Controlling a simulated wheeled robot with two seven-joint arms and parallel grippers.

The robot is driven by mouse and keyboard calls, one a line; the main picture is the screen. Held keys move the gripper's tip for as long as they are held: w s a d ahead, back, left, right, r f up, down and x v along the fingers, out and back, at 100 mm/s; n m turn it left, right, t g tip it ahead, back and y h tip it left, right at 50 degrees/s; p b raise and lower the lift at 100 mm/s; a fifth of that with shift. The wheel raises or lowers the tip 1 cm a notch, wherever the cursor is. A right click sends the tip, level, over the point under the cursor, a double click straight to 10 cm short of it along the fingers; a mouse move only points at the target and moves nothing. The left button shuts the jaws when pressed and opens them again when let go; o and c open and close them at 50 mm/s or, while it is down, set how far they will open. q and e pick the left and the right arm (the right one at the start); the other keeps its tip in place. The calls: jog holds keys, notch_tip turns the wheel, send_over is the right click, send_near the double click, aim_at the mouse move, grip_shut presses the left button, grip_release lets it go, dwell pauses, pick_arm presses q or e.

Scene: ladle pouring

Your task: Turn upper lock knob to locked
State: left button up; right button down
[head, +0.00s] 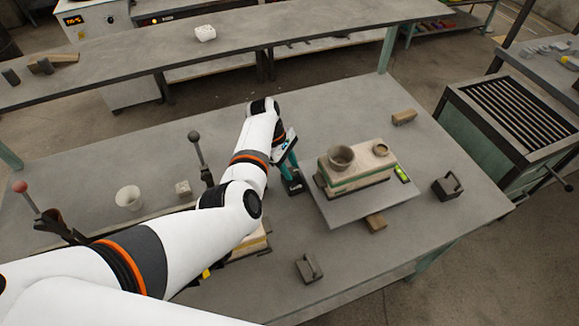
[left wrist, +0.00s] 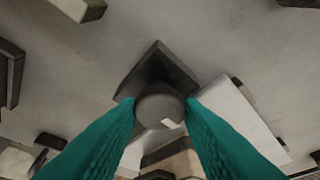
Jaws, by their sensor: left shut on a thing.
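In the left wrist view my left gripper (left wrist: 160,124) has its two teal fingers closed on the sides of a round grey knob (left wrist: 157,107), with a small pale mark near its edge. A dark square block (left wrist: 155,72) lies behind the knob. In the head view my left gripper (head: 290,172) points down beside the left edge of the tilted grey plate, at a small dark block (head: 294,187). The knob itself is hidden there by my fingers. Whether it stands at locked cannot be told. My right gripper is not in view.
A mold box (head: 350,182) with a green band and two cups stands on the grey plate (head: 345,212). Dark handled weights (head: 447,187) (head: 309,267) sit right and in front. A wooden block (head: 404,117) lies behind. A dark-knobbed lever (head: 197,150) and pale cup (head: 130,197) are left.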

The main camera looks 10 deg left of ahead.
pick_arm(q)
jog(key=m+g+b, duration=0.1)
jog(key=m, duration=0.1)
jog(key=shift+w+f+m+b, duration=0.1)
jog(key=shift+w+m+b, duration=0.05)
jog(key=shift+m+b, duration=0.2)
jog(key=m+g+y+b, duration=0.1)
jog(key=m+b, duration=0.1)
jog(key=shift+m, duration=0.35)
jog(key=m+b, duration=0.2)
jog(key=m+y+b, duration=0.1)
jog(key=m+b, duration=0.1)
jog(key=m+g+y+b, duration=0.1)
jog(key=m+b, duration=0.1)
jog(key=shift+w+d, duration=0.2)
jog(key=shift+d, duration=0.1)
jog(key=m+b, duration=0.2)
jog(key=m, duration=0.1)
jog(key=shift+y, duration=0.4)
jog(key=shift+d+m+y+b, duration=0.15)
jog(key=shift+m+y+b, duration=0.35)
jog(key=shift+m, duration=0.9)
jog(key=shift+r, duration=0.2)
jog(key=o, duration=1)
jog(key=shift+c, duration=0.2)
